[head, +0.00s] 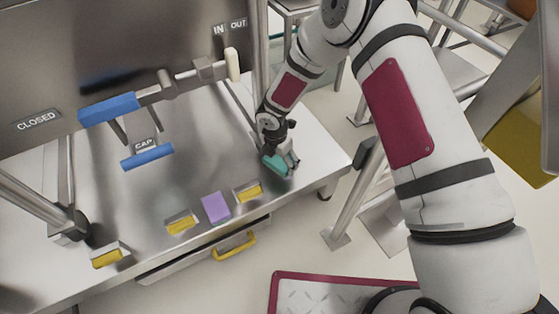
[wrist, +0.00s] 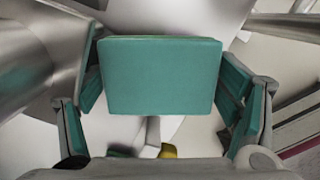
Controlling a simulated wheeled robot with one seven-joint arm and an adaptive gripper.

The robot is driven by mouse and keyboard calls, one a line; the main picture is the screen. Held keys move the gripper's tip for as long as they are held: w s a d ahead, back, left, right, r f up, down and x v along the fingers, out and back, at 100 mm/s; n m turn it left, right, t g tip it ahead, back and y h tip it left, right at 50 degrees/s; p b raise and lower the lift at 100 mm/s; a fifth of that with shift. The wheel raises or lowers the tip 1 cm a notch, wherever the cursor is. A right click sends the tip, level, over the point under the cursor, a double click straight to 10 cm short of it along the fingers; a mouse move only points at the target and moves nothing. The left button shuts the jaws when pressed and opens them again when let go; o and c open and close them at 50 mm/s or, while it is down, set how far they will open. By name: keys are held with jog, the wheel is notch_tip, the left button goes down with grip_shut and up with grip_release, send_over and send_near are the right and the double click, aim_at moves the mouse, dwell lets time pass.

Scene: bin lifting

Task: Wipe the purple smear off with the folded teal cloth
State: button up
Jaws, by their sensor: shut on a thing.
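The purple smear (head: 215,207) is a flat, squarish patch near the front edge of the steel table (head: 190,175), between two yellow-marked blocks. My gripper (head: 283,162) is to the right of and behind the smear, near the table's right side. It is shut on the folded teal cloth (head: 274,166), which fills the middle of the wrist view (wrist: 160,75) between the two fingers. The cloth looks apart from the smear. I cannot tell whether it touches the table. The smear does not show in the wrist view.
Yellow-marked blocks (head: 181,223), (head: 248,190) and (head: 107,256) line the front edge. A yellow drawer handle (head: 234,246) sits below. A blue bar marked CAP (head: 147,156) and a blue-handled lever (head: 108,108) are behind.

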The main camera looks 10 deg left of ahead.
jog(key=shift+r, duration=0.1)
jog(key=shift+r+p, duration=1.05)
jog(key=shift+r, duration=0.4)
jog(key=shift+s+f, duration=0.1)
